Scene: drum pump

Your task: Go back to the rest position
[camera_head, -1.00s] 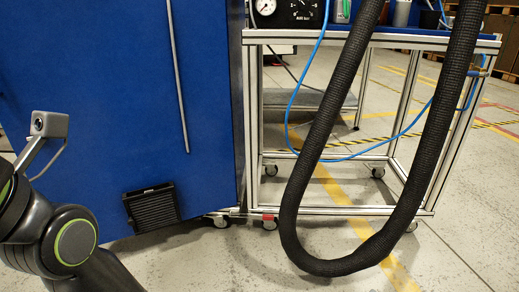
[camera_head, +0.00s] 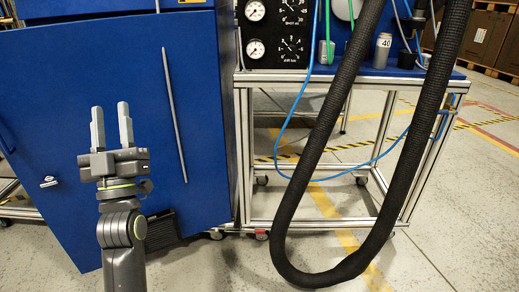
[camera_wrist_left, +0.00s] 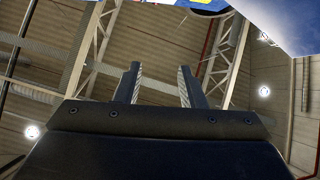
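My left gripper (camera_head: 111,126) points upward in front of the blue cabinet (camera_head: 95,90) in the head view. Its two fingers are apart with nothing between them. In the left wrist view the left gripper (camera_wrist_left: 158,88) also shows open and empty, with a roof structure behind it. My right gripper is in neither view.
A wheeled aluminium-frame cart (camera_head: 345,227) stands right of the cabinet, with gauges (camera_head: 271,35) and a small bottle (camera_head: 382,50) on top. A thick black hose (camera_head: 300,170) hangs in a loop in front of it. A thin blue hose (camera_head: 288,122) hangs there too. Floor is free at lower right.

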